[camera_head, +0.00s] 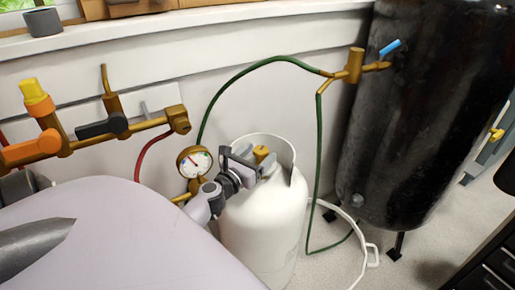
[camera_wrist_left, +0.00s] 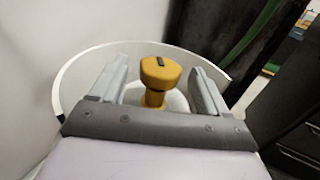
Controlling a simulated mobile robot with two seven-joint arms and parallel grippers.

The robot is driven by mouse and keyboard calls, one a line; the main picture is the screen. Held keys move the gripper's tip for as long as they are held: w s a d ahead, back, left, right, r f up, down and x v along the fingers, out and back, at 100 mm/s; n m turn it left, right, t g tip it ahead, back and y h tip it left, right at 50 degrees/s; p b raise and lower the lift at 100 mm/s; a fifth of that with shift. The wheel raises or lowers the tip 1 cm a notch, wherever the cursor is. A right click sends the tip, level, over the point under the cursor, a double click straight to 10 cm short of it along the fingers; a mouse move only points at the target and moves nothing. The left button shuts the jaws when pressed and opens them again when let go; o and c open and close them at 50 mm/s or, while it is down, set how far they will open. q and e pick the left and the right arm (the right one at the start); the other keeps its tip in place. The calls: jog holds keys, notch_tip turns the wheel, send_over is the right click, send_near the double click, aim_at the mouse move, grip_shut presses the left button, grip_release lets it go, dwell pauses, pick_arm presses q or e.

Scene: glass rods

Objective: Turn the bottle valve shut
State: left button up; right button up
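The white gas bottle (camera_head: 262,225) stands on the floor, with a raised collar around its top. Its yellow-brown valve knob (camera_head: 261,153) sits inside the collar, partly hidden by my gripper. My left gripper (camera_head: 256,165) is over the bottle top. In the left wrist view the valve knob (camera_wrist_left: 161,72) stands between the two grey fingers of the left gripper (camera_wrist_left: 158,82). The fingers are open, with a visible gap on each side of the knob. My right gripper is not in view.
A pressure gauge (camera_head: 194,161) and brass pipework with an orange handle (camera_head: 30,149) are at the left. A green hose (camera_head: 247,68) arches behind the bottle. A black tank (camera_head: 425,120) with a blue-handled tap (camera_head: 390,47) stands at the right.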

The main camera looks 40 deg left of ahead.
pick_arm(q)
jog(key=s+d, duration=0.1)
jog(key=s, duration=0.6)
dwell(0.4)
jog(key=shift+d, duration=0.1)
